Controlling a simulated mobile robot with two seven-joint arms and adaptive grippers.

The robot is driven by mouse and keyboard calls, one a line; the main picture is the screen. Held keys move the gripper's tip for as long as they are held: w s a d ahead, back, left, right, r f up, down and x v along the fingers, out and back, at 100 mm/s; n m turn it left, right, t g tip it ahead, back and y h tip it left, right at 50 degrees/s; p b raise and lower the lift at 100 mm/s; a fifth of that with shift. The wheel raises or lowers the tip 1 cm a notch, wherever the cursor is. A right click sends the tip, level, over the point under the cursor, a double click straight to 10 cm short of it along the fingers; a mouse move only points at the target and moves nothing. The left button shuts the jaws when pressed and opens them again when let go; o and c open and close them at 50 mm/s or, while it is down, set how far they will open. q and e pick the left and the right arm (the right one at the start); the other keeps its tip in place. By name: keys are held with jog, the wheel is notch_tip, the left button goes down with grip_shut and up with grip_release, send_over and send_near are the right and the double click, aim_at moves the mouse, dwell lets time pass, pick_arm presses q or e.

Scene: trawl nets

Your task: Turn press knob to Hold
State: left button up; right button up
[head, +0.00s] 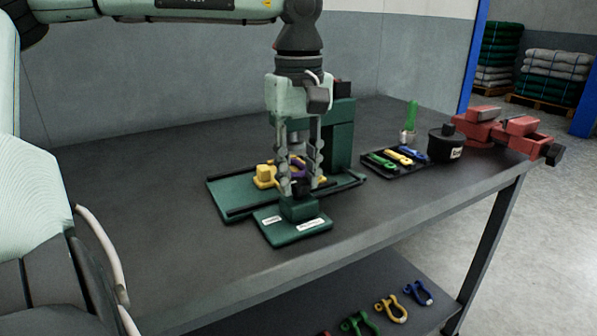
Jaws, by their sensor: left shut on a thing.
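The green press (340,130) stands on the dark workbench, with its flat bed spread out in front. At its front is a small green control box (295,236) with two white labels too small to read. A dark knob (300,188) sits on top of the box's raised block. My left gripper (301,185) points straight down over it, its fingers on either side and shut on the knob. The fingers partly hide the knob, so its setting cannot be told. My right gripper is not in view.
A yellow piece (264,176) and a purple piece lie on the press bed behind my fingers. To the right are a black tray (380,165) of coloured tools, a black pot (445,146) and a red vise (500,128). Coloured shackles (391,308) lie on the lower shelf. The bench's left part is clear.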

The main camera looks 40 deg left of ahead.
aim_at(299, 181)
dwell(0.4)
pick_arm(q)
jog(key=o, duration=1.2)
jog(key=shift+c, duration=0.2)
notch_tip(299, 181, up, 12)
